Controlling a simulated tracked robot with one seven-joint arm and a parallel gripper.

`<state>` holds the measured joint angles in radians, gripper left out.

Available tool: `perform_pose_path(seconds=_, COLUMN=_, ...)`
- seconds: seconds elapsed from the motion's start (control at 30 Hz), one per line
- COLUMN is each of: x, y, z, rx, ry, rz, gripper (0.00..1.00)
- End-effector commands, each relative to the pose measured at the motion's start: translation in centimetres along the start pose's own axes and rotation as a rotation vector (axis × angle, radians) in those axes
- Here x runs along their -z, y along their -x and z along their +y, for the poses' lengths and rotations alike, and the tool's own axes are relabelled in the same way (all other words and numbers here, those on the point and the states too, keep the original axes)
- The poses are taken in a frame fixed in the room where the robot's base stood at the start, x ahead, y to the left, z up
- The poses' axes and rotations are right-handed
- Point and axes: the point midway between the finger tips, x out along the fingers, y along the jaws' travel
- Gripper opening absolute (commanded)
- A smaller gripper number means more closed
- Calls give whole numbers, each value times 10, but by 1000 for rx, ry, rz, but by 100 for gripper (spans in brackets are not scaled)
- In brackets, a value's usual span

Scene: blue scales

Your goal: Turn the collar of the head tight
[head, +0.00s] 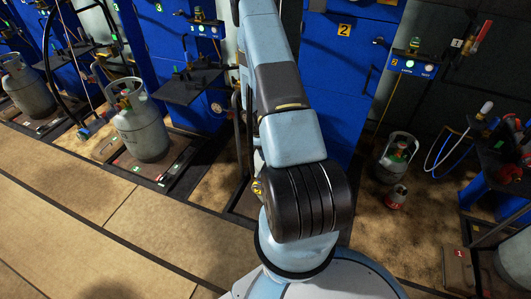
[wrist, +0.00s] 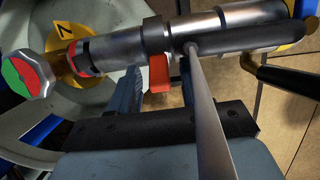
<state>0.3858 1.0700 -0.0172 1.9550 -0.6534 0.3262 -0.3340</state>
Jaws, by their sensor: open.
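In the wrist view a metal filling head (wrist: 170,35) lies across the top of the picture, with a red lever (wrist: 159,72) hanging below it. A ringed part with a red band (wrist: 82,54) is at its left end; I cannot tell for sure which ring is the collar. A red and green knob (wrist: 30,78) and a yellow tag marked 2 (wrist: 64,36) are at the left. My gripper (wrist: 157,76) is open, its two fingers just below the head, apart, with the red lever between them. Contact with the head cannot be told. The gripper is not visible in the head view.
A grey rod (wrist: 210,110) and a black handle (wrist: 290,80) cross the right of the wrist view. In the head view grey gas cylinders (head: 145,128) stand at the left, near blue cabinets (head: 335,75). Small cylinders (head: 395,160) stand at the right. Left foreground floor is clear.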

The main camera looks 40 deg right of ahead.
Motion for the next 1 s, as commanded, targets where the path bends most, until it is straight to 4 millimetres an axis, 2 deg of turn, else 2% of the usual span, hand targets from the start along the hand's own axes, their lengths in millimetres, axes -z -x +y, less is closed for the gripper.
perform_pose_path(seconds=0.23, x=1, y=3, z=0, rx=-1, ry=0, rz=1, gripper=48)
perform_pose_path(seconds=0.37, x=1, y=15, z=1, rx=-2, ry=-1, rz=3, gripper=48)
perform_pose_path(seconds=1.0, x=0, y=121, z=0, rx=-2, ry=0, rz=2, gripper=48)
